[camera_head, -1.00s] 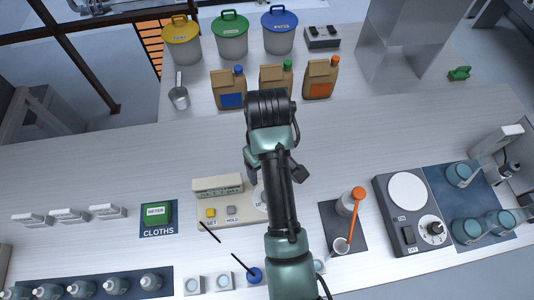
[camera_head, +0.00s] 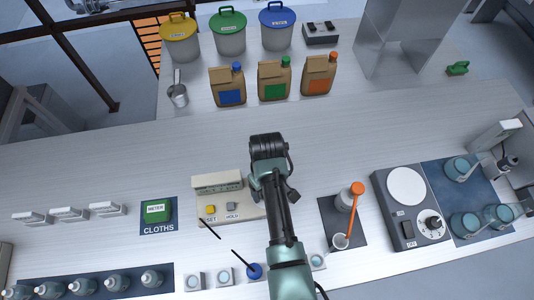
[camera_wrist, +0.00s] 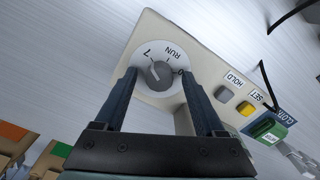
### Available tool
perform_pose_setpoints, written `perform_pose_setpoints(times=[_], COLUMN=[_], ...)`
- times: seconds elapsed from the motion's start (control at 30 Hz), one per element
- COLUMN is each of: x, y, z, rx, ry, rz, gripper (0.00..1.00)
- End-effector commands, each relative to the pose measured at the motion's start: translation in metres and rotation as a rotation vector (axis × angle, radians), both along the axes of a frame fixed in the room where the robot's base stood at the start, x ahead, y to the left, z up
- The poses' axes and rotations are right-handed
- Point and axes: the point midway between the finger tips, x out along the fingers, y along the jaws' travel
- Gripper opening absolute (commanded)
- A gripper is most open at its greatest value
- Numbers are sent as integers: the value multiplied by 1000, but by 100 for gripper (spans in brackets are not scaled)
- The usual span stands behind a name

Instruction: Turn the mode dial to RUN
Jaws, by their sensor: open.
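The mode dial (camera_wrist: 159,74) is a grey round knob on a white disc, in the upper middle of the wrist view. RUN is printed upside down on the disc above the knob, beside other marks. I cannot read for certain which mark the knob points to. The dial sits on a beige control box (camera_wrist: 205,75), also in the head view (camera_head: 205,222); there my arm hides the dial. My gripper (camera_wrist: 158,76) is open in the wrist view, its dark fingers to the left and right of the knob, with no clear contact. Its fingers are hidden in the head view.
The box also has a grey HOLD button (camera_wrist: 223,94) and a yellow SET button (camera_wrist: 246,108). Right of it are a dark mat (camera_head: 330,212) with a bottle, and a hotplate-like unit (camera_head: 408,234). Behind, the bench is clear up to several jugs (camera_head: 273,86).

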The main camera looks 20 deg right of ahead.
Motion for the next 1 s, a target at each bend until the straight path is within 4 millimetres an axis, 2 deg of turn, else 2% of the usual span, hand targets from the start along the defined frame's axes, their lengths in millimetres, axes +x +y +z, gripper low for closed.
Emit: perform_pose_setpoints(times=[0.23, 0.63, 1.0], x=[0, 0, 1], y=[0, 0, 0], z=[0, 0, 1], rx=[-1, 0, 0], ry=[-1, -1, -1], rz=[0, 0, -36], gripper=[72, 0, 0])
